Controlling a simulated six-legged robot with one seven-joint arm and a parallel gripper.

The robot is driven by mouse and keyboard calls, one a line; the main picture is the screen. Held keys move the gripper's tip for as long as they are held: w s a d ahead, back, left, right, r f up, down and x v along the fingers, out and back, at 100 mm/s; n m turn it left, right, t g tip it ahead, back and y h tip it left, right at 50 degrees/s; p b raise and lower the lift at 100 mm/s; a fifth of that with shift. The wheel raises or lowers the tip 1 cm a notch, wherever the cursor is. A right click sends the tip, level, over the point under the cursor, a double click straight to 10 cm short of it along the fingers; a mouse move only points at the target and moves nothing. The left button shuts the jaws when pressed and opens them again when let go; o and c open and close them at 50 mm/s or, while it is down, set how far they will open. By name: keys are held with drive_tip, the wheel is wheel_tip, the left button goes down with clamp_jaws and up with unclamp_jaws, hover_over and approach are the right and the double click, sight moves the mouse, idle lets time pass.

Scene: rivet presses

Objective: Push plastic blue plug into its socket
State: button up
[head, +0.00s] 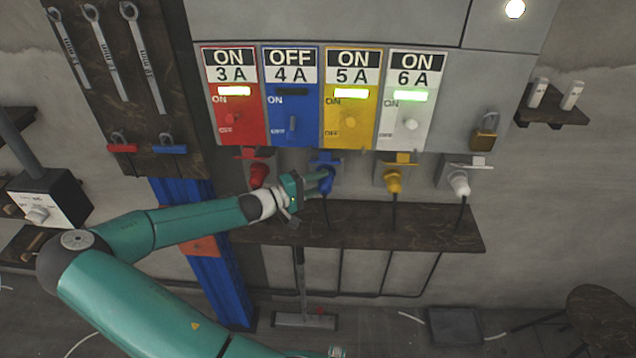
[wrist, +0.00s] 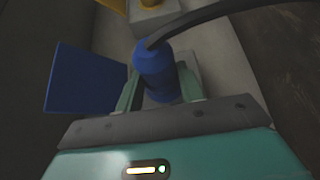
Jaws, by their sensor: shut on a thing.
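The blue plug (head: 326,182) is at the blue socket (head: 325,160) under the blue 4 A panel in the head view. In the wrist view the blue plug (wrist: 153,72) stands between the two fingers, with a dark cable leaving its end. My gripper (head: 318,184) is shut on the plug, and it also shows in the wrist view (wrist: 158,90). The blue flap (wrist: 88,80) of the socket is beside the gripper. How deep the plug sits is hidden. The blue panel (head: 291,95) reads OFF with its indicator dark.
Red (head: 259,174), yellow (head: 393,181) and white (head: 459,183) plugs sit at neighbouring sockets; their panels read ON with lit indicators. A dark shelf (head: 430,228) runs below. A padlock (head: 486,135) hangs at right. Wrenches (head: 105,50) hang on a board at left.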

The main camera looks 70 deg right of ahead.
drive_tip(key=shift+w+d, duration=0.1)
drive_tip(key=shift+d, duration=0.45)
drive_tip(key=o, duration=1)
drive_tip(key=shift+w, duration=0.1)
drive_tip(key=v, duration=1.3)
drive_tip(key=shift+w+a, duration=0.2)
drive_tip(key=shift+a, duration=0.1)
